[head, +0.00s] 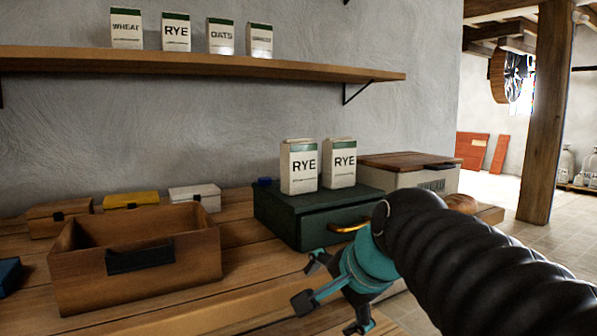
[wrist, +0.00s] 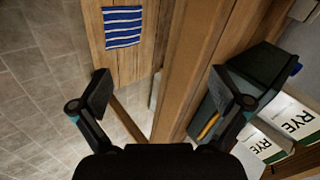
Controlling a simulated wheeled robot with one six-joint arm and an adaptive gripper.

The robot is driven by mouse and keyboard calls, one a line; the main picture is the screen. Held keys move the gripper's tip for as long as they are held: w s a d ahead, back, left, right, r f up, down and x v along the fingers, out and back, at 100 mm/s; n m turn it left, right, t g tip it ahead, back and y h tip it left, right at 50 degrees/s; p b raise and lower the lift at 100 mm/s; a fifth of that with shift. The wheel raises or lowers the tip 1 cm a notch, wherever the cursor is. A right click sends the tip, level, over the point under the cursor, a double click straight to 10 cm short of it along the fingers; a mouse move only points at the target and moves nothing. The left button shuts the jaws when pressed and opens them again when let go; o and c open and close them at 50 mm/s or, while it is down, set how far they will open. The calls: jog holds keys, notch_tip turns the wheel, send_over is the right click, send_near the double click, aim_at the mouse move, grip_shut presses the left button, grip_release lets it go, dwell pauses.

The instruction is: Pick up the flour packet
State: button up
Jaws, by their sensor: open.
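Two white flour packets with green tops, both marked RYE, stand upright side by side on a dark green drawer box (head: 275,213). The left packet (head: 299,176) and the right packet (head: 340,172) show whole in the head view. In the wrist view, packets marked RYE (wrist: 292,116) and (wrist: 262,144) lie at the lower right, partly cut off or covered. My gripper (head: 325,295) is open and empty, in front of the drawer box and lower than the packets. In the wrist view its fingers (wrist: 164,92) are spread wide with nothing between them.
Several packets, including WHEAT (head: 126,28), RYE (head: 176,32) and OATS (head: 221,37), stand on a wall shelf (head: 200,64). An open wooden crate (head: 190,268), small boxes and a lidded bin (head: 400,180) share the bench. A striped cloth (wrist: 122,27) lies on wood.

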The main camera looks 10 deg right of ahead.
jog(key=w+d+r+m+t+y, duration=0.2)
jog(key=w+r+m+t, duration=0.1)
jog(key=w+r+m, duration=0.95)
jog(key=m+t, duration=0.2)
jog(key=m, duration=0.5)
send_near(301, 142)
jog(key=shift+y, duration=0.4)
jog(key=w+f, duration=0.1)
jog(key=w+a+f, duration=0.1)
jog(key=w+f, duration=0.1)
jog(key=w, duration=0.1)
jog(key=shift+a+f+p, duration=0.2)
jog(key=shift+a+p, duration=0.05)
jog(key=shift+p, duration=0.1)
jog(key=shift+r+x, duration=0.2)
jog(key=shift+x, duration=1.1)
jog(key=shift+r+x, duration=0.15)
jog(key=shift+x, duration=1.2)
jog(key=shift+w, duration=0.15)
jog(key=c, duration=1.4)
jog(key=shift+r, duration=0.1)
jog(key=shift+c, duration=1.4)
jog(key=shift+r, duration=0.1)
